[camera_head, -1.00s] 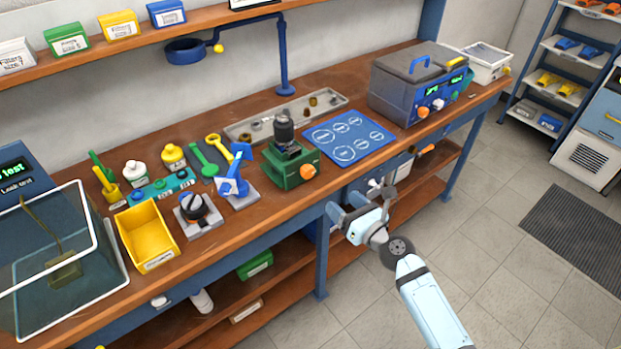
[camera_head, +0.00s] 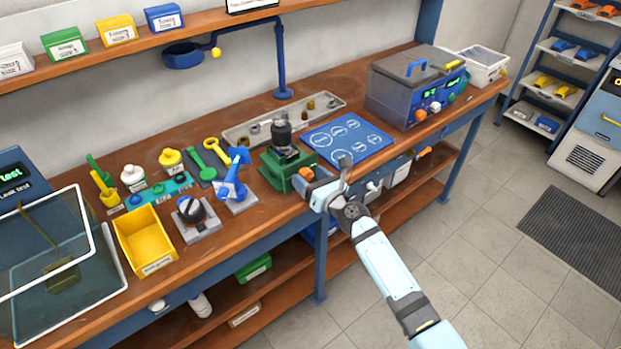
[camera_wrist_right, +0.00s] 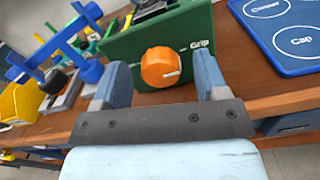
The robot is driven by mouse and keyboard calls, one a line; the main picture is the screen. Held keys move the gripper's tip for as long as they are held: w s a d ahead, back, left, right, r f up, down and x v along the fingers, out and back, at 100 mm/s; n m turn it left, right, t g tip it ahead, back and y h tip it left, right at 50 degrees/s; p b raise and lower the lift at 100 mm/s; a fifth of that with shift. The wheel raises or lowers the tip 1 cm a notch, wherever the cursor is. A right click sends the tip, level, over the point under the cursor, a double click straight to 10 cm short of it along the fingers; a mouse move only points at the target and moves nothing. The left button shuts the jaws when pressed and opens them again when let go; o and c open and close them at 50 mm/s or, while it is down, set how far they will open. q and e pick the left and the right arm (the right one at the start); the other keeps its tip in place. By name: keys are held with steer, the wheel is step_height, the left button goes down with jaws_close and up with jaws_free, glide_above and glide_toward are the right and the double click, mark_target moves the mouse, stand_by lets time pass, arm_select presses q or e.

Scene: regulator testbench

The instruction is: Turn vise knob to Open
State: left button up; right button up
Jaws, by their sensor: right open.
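The green vise (camera_head: 284,168) stands near the front edge of the bench and holds a dark cylindrical part (camera_head: 282,138) upright. Its orange knob (camera_wrist_right: 160,67) shows in the right wrist view, on the green front face. A white "Grip" label is beside the knob, and the knob's white line points toward that side. My right gripper (camera_head: 322,178) is at the vise's front. In the right wrist view its two blue fingers (camera_wrist_right: 162,85) are apart, one on each side of the knob, with gaps between. My left gripper is not in view.
A blue mat (camera_head: 349,139) with printed circles lies right of the vise. A blue stand (camera_head: 234,184) and a dark round part on a plate (camera_head: 194,218) are to the left. A metal tray (camera_head: 283,118) lies behind. Floor in front is clear.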

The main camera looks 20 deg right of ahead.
steer(key=c, duration=0.9)
